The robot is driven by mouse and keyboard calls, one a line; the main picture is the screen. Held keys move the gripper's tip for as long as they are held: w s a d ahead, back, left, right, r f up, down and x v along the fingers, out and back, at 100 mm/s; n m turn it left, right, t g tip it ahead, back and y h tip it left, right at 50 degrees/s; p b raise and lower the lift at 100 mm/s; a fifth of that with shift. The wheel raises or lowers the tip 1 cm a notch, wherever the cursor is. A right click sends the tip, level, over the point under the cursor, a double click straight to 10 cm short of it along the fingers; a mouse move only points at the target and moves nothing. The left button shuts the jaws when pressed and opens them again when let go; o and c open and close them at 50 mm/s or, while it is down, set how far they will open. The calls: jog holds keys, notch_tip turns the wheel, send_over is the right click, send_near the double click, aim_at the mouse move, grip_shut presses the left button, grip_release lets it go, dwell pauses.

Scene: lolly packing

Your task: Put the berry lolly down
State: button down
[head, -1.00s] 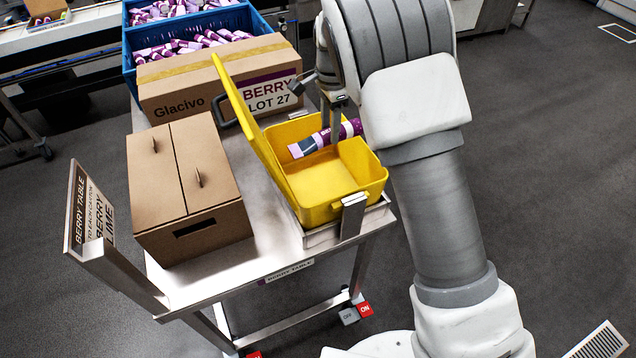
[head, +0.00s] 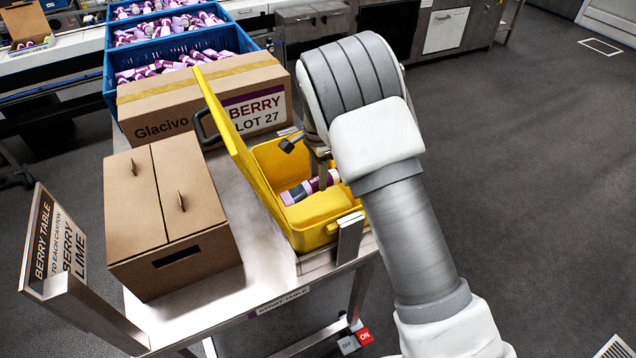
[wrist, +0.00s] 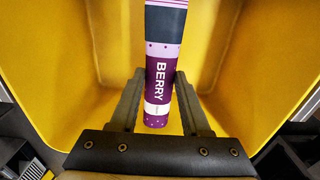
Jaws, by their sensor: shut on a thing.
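The berry lolly (head: 311,187) is a purple, white and dark tube, low inside the open yellow box (head: 351,209). In the wrist view the lolly (wrist: 162,75), marked BERRY, lies between the two dark fingers of my gripper (wrist: 158,100). My gripper (head: 322,172) reaches down into the box and is shut on the lolly. Whether the lolly touches the box floor I cannot tell. My arm hides part of the box's right side in the head view.
The yellow lid (head: 232,136) stands open on the left. A closed brown carton (head: 207,236) stands left on the steel table (head: 225,303), by a sign (head: 55,245). Behind are a BERRY LOT 27 carton (head: 173,122) and blue crates (head: 253,41) of lollies.

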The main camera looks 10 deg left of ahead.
notch_tip(320, 180, down, 3)
jog(key=shift+r, duration=0.1)
jog(key=shift+f+b, duration=0.4)
jog(key=shift+f, duration=0.2)
jog(key=shift+c, duration=1.8)
grip_release()
jog(key=shift+r, duration=0.1)
